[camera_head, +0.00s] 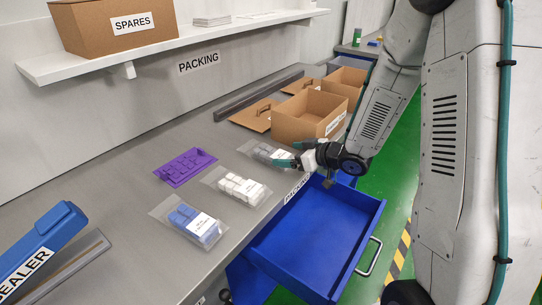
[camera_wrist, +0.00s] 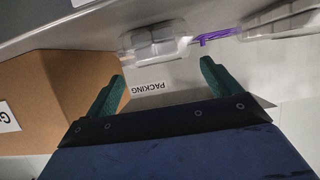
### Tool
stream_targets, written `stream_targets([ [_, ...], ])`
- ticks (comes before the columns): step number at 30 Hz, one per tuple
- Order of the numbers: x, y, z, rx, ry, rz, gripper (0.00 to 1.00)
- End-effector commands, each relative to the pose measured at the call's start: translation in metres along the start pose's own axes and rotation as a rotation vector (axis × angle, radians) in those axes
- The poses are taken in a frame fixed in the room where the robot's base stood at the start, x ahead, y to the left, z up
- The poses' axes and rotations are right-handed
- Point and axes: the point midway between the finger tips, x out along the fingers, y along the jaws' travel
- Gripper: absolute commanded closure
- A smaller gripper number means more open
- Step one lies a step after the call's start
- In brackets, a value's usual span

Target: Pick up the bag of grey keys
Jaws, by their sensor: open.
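A clear bag (camera_wrist: 160,42) lies just beyond the fingertips and looks like the grey one. I cannot tell whether the fingers touch it.
An open cardboard box (camera_head: 308,114) stands behind my gripper. An open, empty blue drawer (camera_head: 318,238) juts out below. A blue sealer (camera_head: 40,245) sits front left.

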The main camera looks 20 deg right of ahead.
Motion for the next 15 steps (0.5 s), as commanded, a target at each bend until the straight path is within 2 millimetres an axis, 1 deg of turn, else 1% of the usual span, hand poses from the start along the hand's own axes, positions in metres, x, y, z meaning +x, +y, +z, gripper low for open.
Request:
stream_targets([
  [1,0.006,-0.001,0.001,-0.001,-0.001,-0.003,0.11],
  [5,0.016,-0.001,0.001,0.000,-0.001,-0.001,0.11],
  [8,0.029,-0.003,0.003,0.000,-0.002,-0.003,0.11],
  [12,0.052,-0.004,0.003,-0.002,-0.002,-0.004,0.11],
  [15,0.061,-0.004,0.003,-0.002,-0.002,-0.002,0.11],
])
